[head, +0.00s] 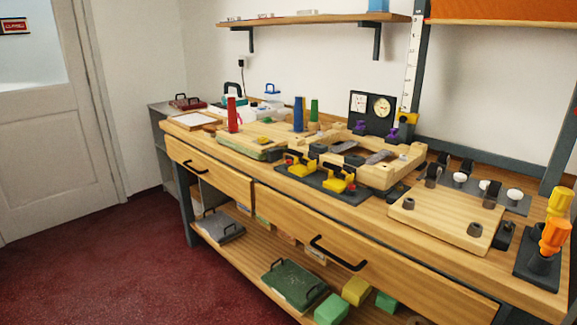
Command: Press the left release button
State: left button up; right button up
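Neither of my grippers is in view. I cannot tell for certain which part is the left release button. On the right of the bench, white round-topped knobs (460,177) stand on a dark strip behind a light wooden board (445,215). The board carries dark round knobs, one near its left edge (409,203) and one near its front right (474,229). Left of the board, two yellow clamps with red parts sit on a dark plate, the left one (300,168) and the right one (340,181). Nothing touches these parts.
The wooden bench (224,150) has drawers with black handles. A wooden frame (385,175) and a gauge panel (371,108) stand mid-bench. Orange and yellow-handled tools (554,236) stand at the right end. A shelf (320,18) hangs above. Red floor (110,265) is clear at front left.

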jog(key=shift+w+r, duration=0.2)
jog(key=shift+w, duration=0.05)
